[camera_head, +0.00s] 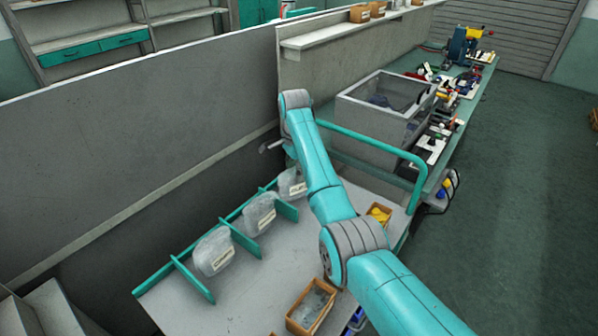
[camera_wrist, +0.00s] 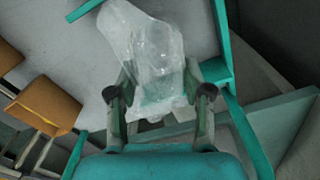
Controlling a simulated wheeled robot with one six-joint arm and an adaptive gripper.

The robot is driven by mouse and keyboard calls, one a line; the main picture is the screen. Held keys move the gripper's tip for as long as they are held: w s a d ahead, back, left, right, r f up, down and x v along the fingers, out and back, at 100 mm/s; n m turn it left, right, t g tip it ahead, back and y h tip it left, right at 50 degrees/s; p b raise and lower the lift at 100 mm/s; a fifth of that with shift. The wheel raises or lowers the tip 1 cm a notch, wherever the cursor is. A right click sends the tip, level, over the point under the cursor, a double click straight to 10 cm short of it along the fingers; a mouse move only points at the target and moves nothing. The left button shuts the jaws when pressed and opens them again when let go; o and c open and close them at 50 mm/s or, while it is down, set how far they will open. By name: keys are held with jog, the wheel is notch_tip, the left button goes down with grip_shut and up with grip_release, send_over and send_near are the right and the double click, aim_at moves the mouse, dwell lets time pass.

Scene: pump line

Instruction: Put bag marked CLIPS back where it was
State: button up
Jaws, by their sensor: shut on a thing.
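In the wrist view a clear plastic bag (camera_wrist: 150,45) is between the two fingers of my gripper (camera_wrist: 160,97), which is shut on it. No label can be read on it there. In the head view three clear bags with small white labels stand along the back of the grey cart top: a near one (camera_head: 214,252), a middle one (camera_head: 260,213) and a far one (camera_head: 292,184) beside my arm. Their labels are too small to read. The far one appears to be the bag in my gripper; my fingers are hidden there.
Teal dividers (camera_head: 245,241) split the back of the cart top (camera_head: 190,307) into bays. A wooden tray (camera_head: 311,307) and a yellow-filled box (camera_head: 380,214) are at the front. A grey wall (camera_head: 130,150) stands behind.

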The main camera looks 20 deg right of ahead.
jog(key=shift+a+f, duration=0.1)
jog(key=shift+f, duration=0.15)
jog(key=o, duration=1.1)
jog(key=shift+f, duration=0.1)
